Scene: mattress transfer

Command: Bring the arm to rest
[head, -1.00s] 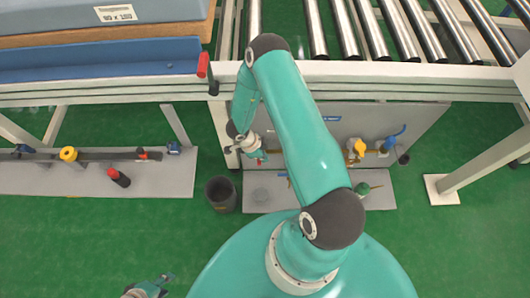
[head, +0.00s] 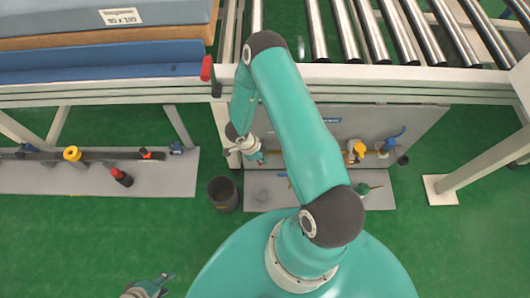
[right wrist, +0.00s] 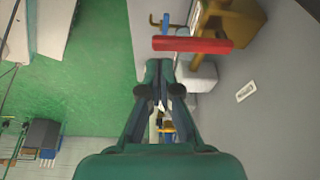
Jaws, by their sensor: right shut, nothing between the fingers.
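My right arm (head: 300,120) is teal with black joints. It rises from the bottom of the head view, bends near the conveyor edge and folds back down. Its gripper (head: 260,158) hangs below the conveyor edge, in front of a grey panel. In the right wrist view my right gripper (right wrist: 160,72) is shut and empty, its fingers together. A red bar (right wrist: 192,44) shows just beyond the fingertips there; I cannot tell whether it touches. My left gripper (head: 165,279) shows partly at the bottom left of the head view, over green floor. Its opening is unclear.
A mattress (head: 60,22) lies at top left, beside a roller conveyor (head: 345,30). A red handle (head: 206,68) stands at the frame edge. A dark bin (head: 222,195) stands below. Valves, including a yellow one (head: 357,149), line the panel. Green floor is clear at lower left.

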